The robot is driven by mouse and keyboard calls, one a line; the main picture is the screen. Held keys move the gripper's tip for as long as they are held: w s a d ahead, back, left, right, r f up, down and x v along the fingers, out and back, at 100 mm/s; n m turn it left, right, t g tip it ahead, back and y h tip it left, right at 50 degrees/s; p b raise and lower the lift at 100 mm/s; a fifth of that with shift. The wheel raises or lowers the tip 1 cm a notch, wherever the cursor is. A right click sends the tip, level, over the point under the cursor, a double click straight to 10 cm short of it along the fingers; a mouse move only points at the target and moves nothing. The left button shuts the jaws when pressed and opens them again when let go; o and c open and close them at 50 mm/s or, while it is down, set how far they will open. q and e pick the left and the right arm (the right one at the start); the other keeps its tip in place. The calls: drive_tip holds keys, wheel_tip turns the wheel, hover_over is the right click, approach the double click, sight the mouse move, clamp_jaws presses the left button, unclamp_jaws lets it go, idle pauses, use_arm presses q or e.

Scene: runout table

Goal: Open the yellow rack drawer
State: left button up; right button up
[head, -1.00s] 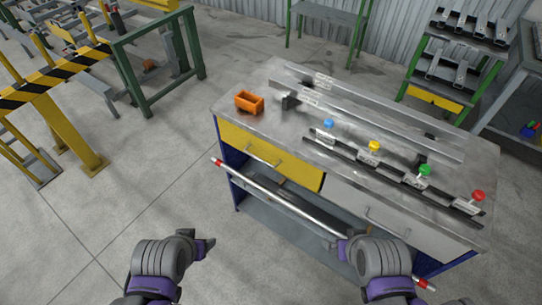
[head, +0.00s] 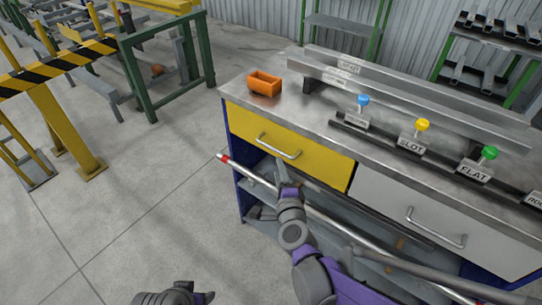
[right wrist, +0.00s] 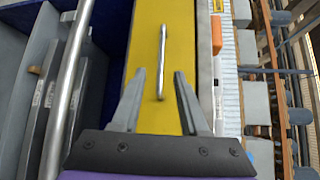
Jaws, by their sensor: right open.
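The yellow drawer (head: 241,124) is in the left half of the front of a steel-topped workbench and looks shut. Its silver bar handle (head: 278,146) shows in the middle of its front. My right gripper (head: 282,167) is just below and in front of the handle. In the right wrist view my right gripper (right wrist: 159,74) is open, pointing at the yellow front (right wrist: 140,40), and the handle (right wrist: 162,50) lies in line with the gap between the fingers. I cannot tell whether they touch it. My left gripper (head: 200,297) is at the bottom edge, partly cut off, away from the bench.
A grey drawer (head: 385,195) with its own handle is right of the yellow one. A metal rail (head: 330,223) with a red end runs along the bench front below the drawers. An orange bin (head: 264,84) and levers with coloured knobs stand on the top.

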sight(274, 149)
drive_tip(key=b+x, duration=0.1)
drive_tip(key=x, duration=0.9)
drive_tip(key=shift+w+r, duration=0.1)
drive_tip(key=shift+w, duration=0.1)
clamp_jaws()
idle(1.1)
